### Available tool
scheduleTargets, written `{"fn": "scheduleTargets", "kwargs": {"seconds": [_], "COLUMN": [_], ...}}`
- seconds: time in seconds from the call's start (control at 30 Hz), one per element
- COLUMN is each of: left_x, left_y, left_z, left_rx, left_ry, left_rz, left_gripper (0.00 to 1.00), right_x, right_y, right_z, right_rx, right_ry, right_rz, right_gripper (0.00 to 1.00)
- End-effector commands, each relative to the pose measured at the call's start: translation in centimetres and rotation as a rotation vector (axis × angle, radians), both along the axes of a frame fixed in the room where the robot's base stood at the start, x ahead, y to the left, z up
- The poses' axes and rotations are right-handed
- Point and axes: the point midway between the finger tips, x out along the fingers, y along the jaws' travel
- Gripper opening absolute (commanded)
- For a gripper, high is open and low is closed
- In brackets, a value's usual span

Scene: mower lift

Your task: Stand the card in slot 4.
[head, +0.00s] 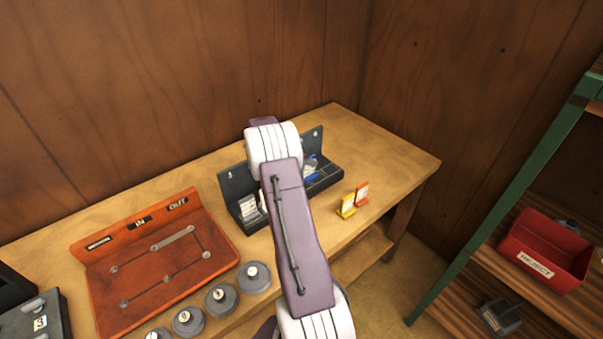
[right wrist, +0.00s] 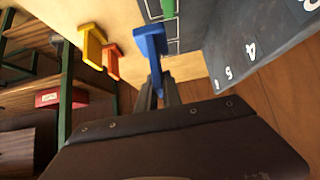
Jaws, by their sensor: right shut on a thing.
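The dark slot rack (head: 233,184) stands on the bench, its middle hidden behind my right arm. In the right wrist view its back panel (right wrist: 270,60) shows the numbers 4, 5 and a partly legible one. My right gripper (right wrist: 158,92) is shut on a blue card (right wrist: 150,45), with the card projecting beyond the fingertips beside the rack's white-lined floor (right wrist: 188,30). The blue card also shows over the rack in the head view (head: 311,170). I cannot tell whether it touches a slot. My left gripper is out of view.
A yellow card (head: 347,206) and an orange-red card (head: 362,194) stand on the bench right of the rack. A green piece (right wrist: 168,8) is at the rack. An orange panel (head: 150,255) and several grey round weights (head: 254,279) are left. A red reject bin (head: 545,250) sits on the right shelf.

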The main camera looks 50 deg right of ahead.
Motion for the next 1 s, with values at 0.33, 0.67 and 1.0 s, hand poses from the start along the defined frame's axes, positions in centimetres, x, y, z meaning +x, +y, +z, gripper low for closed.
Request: {"fn": "scheduleTargets", "kwargs": {"seconds": [0.33,0.67,1.0], "left_x": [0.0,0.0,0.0], "left_y": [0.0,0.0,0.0], "left_z": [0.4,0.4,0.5], "left_rx": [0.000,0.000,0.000], "left_ry": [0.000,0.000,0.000], "left_rz": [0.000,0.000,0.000], "left_gripper": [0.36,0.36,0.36], "right_x": [3.0,3.0,3.0], "right_y": [0.2,0.2,0.2], "right_z": [-1.9,-5.8,-6.1], "right_rx": [0.000,0.000,0.000], "right_ry": [0.001,-0.001,0.001], "right_rz": [0.001,0.001,0.001], "right_gripper": [0.00,0.00,0.23]}}
